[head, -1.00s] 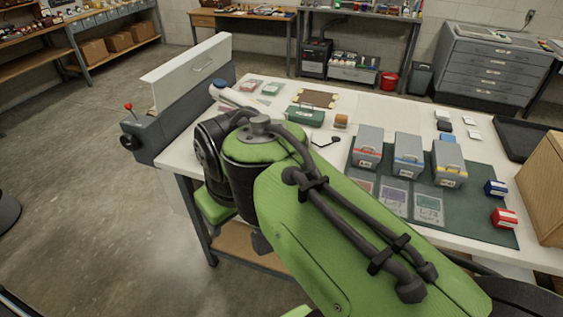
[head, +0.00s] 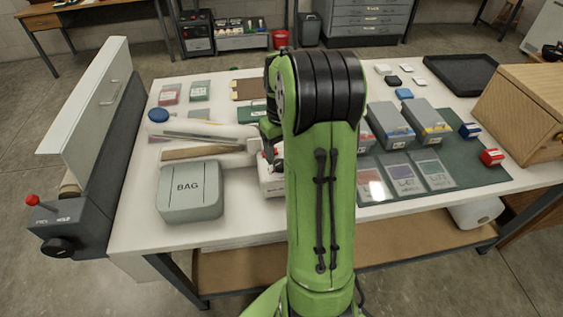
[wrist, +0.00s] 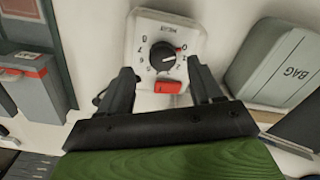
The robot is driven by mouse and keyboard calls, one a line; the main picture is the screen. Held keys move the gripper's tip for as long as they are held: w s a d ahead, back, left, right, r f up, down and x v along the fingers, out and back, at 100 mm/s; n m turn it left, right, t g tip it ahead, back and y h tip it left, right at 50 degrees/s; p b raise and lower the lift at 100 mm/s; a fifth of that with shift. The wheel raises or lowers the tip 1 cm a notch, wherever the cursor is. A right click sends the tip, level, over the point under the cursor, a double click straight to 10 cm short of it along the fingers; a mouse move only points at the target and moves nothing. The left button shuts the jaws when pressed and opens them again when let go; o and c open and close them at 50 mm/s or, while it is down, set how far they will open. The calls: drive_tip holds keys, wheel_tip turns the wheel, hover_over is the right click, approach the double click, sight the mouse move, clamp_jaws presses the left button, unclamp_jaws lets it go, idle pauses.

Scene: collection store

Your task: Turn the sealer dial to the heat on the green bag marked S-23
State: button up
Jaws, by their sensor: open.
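The white control box (wrist: 140,30) labelled HEAT carries a black dial (wrist: 163,55), with numbers around it and a red switch (wrist: 168,87) below. The dial's white pointer points right in the wrist view, a little below a red mark. In the head view the box (head: 268,180) is partly hidden by my arm. My gripper (wrist: 163,80) is open and empty, its fingers on either side of the red switch, with the dial just beyond the tips. A green bag (head: 200,92) lies at the back left of the table. Its marking is too small to read.
A grey-green box marked BAG (head: 188,205) stands beside the control box. A long grey machine (head: 115,150) with a black knob stands at the table's left edge. Grey boxes (head: 388,128) and several flat bags lie on the green mat (head: 475,185) to the right.

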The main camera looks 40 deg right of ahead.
sight(280, 162)
drive_tip(key=f, duration=0.4)
drive_tip(key=shift+w+a+f, duration=0.1)
drive_tip(key=shift+w, duration=0.15)
drive_tip(key=shift+s, duration=0.1)
drive_tip(key=c, duration=1.1)
drive_tip(key=shift+o, duration=0.2)
drive_tip(key=shift+m, duration=0.4)
drive_tip(key=m, duration=0.5)
drive_tip(key=shift+m, duration=0.3)
drive_tip(key=m, duration=0.5)
drive_tip(key=shift+m, duration=0.3)
